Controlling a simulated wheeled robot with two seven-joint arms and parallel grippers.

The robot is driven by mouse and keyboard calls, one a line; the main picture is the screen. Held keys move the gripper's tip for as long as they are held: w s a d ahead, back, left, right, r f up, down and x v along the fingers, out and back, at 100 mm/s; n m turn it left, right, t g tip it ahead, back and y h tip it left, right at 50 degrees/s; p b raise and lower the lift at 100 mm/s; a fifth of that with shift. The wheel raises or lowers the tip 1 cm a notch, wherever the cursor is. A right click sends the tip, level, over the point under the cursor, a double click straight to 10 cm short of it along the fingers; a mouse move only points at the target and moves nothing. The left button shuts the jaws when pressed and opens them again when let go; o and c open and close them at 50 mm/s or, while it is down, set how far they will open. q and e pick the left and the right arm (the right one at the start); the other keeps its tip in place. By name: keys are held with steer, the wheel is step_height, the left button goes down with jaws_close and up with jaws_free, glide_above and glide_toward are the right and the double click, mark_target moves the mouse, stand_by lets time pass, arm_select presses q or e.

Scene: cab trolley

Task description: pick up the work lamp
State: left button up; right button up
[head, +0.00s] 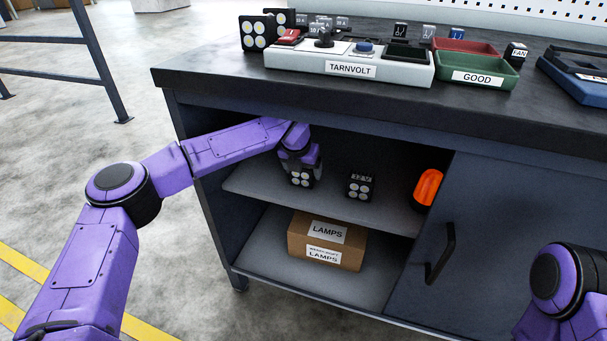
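A black work lamp (302,180) with pale round lenses is on the upper shelf inside the cabinet, at the left. My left gripper (301,172) points down right at this lamp, its fingers at the lamp's top. The fingertips are too small and dark to tell whether they are closed on it. A second, similar lamp (360,187) with a voltage label stands on the same shelf to the right, clear of the gripper. Two more lamps stand on the worktop's left end, one in front (258,34) and one behind (281,17). My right gripper is out of view.
An orange beacon (428,187) is on the shelf's right, beside the closed door (500,240) with its handle. A cardboard LAMPS box (326,241) sits on the lower shelf. The worktop (205,75) overhangs the opening. A TARNVOLT unit (398,72) and green GOOD tray (478,77) stand on it.

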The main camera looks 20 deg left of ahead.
arm_select(q)
steer(key=shift+c, duration=1.3)
steer(key=shift+r, duration=0.5)
step_height(320, 180, up, 3)
steer(key=shift+r+p, duration=0.1)
steer(key=shift+p, duration=0.8)
steer(key=s+p, duration=0.1)
steer(key=s, duration=1.7)
steer(key=shift+a+f, duration=0.3)
